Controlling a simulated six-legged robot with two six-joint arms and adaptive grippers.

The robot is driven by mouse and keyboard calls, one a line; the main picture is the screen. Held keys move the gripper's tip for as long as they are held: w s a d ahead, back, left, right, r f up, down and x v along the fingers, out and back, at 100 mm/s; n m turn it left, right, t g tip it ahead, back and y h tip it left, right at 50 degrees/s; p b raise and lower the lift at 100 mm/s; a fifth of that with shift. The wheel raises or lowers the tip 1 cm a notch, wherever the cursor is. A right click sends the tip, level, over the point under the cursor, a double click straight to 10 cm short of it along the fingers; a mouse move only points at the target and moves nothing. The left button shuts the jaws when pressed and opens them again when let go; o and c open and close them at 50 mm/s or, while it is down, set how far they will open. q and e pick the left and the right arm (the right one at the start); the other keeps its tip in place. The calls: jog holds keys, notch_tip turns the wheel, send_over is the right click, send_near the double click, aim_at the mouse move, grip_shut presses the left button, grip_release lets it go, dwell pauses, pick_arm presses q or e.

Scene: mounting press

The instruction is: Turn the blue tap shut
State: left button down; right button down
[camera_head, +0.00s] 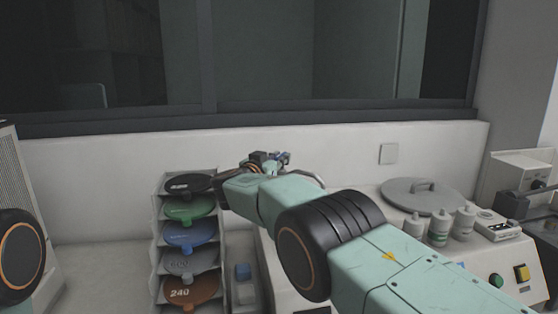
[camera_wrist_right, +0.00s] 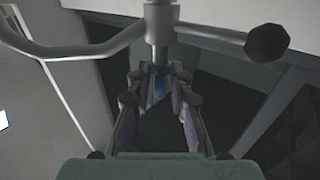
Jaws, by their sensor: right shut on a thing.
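The blue tap (camera_wrist_right: 160,84) shows in the right wrist view as a small blue piece under a metal stem, between my finger pads. My right gripper (camera_wrist_right: 159,78) is shut on it, with one finger on each side. In the head view my right gripper (camera_head: 268,160) is at the far end of my right arm, near the back wall, and the tap cannot be made out clearly there. The fingers and wrist hide part of the tap. My left gripper is out of view; only a joint of my left arm shows at the left edge.
A curved metal pipe (camera_wrist_right: 75,50) and a dark ball-ended lever (camera_wrist_right: 266,42) lie close above the fingers. A rack (camera_head: 157,235) of coloured discs stands left of my arm. A grey lid (camera_head: 400,197), several white bottles (camera_head: 439,228) and a button panel (camera_head: 508,275) stand right.

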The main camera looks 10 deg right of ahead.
aim_at(279, 156)
jog(key=shift+r, duration=0.55)
jog(key=c, duration=1.6)
grip_release()
jog(key=shift+o, duration=0.9)
jog(key=shift+s+f, duration=0.1)
jog(key=shift+f, duration=0.1)
jog(key=shift+r, duration=0.35)
notch_tip(279, 156, up, 8)
jog(key=shift+s+r, duration=0.1)
jog(key=shift+r, duration=0.55)
